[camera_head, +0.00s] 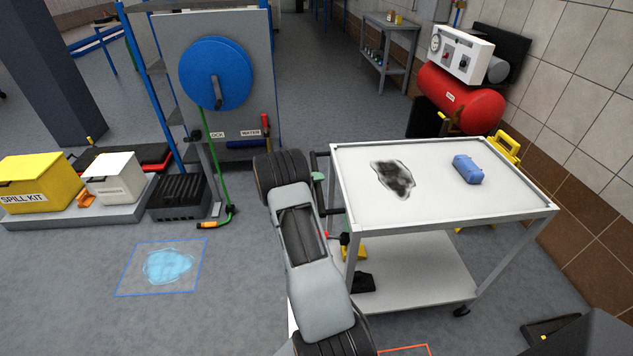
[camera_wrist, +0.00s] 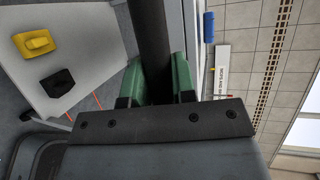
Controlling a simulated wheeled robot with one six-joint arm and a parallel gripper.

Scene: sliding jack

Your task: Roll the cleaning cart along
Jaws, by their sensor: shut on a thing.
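The cleaning cart (camera_head: 440,222) stands to the right of my arm in the head view, with a white top and a lower shelf. A dark stain (camera_head: 393,180) and a blue block-like item (camera_head: 467,169) are on its top. A dark handle (camera_head: 321,154) sticks out from the cart's left side. My gripper (camera_head: 318,179) is at this handle. In the wrist view the green fingers of my gripper (camera_wrist: 157,85) are shut on the dark handle bar (camera_wrist: 152,35), one on each side. My arm hides part of the cart's left side.
A light-blue puddle (camera_head: 168,266) lies inside a blue floor outline at left. An orange-red outline (camera_head: 407,349) shows at the bottom. A spill kit (camera_head: 38,183) and a hose reel panel (camera_head: 216,75) stand at left. A red tank (camera_head: 460,100) stands behind the cart. The aisle behind is clear.

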